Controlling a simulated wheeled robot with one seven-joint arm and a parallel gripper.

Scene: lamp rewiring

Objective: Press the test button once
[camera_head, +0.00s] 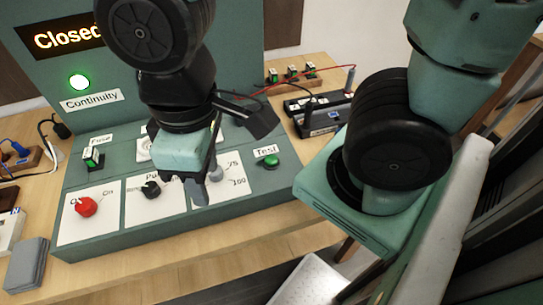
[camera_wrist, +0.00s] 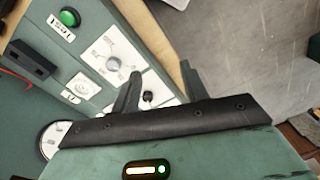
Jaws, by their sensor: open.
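The green test button (camera_head: 268,161) sits at the right end of the green console, beside its "Test" label. It also shows at the top left of the wrist view (camera_wrist: 69,17), uncovered. My gripper (camera_head: 190,192) is open and empty over the console's front dials, left of the button and apart from it. In the wrist view, my gripper (camera_wrist: 160,72) has its fingers spread with a black knob (camera_wrist: 147,96) showing between them. Whether a finger touches the grey dial knob (camera_head: 215,173) cannot be told.
The console (camera_head: 270,205) has a red switch knob (camera_head: 86,206) and a fuse (camera_head: 93,157) at left. Its display (camera_head: 68,38) reads "Closed" and the continuity lamp (camera_head: 79,82) glows green. A black meter (camera_head: 322,120) with leads lies behind the console at right.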

